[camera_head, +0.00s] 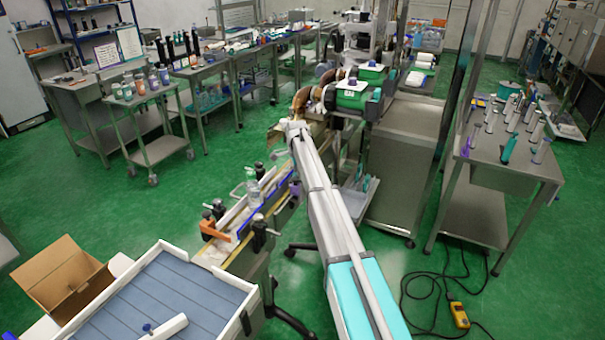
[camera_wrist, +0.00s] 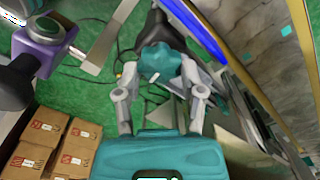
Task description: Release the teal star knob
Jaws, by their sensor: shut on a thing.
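The teal star knob (camera_wrist: 162,62) shows in the wrist view, just above the middle, with a dark body behind it. My gripper (camera_wrist: 160,82) has one grey finger on each side of the knob, and the fingertips are closed on it. In the head view my arm reaches away from me to the machine at the back, and its end is near the conveyor. The knob and the fingertips cannot be made out in that view.
A purple block with a dark knob (camera_wrist: 45,35) stands at the left in the wrist view. Cardboard boxes (camera_wrist: 35,140) are at lower left. A blue rail (camera_wrist: 195,30) runs at the right. In the head view, bottles (camera_head: 254,192) stand on the conveyor, and a yellow device (camera_head: 459,315) lies on the floor.

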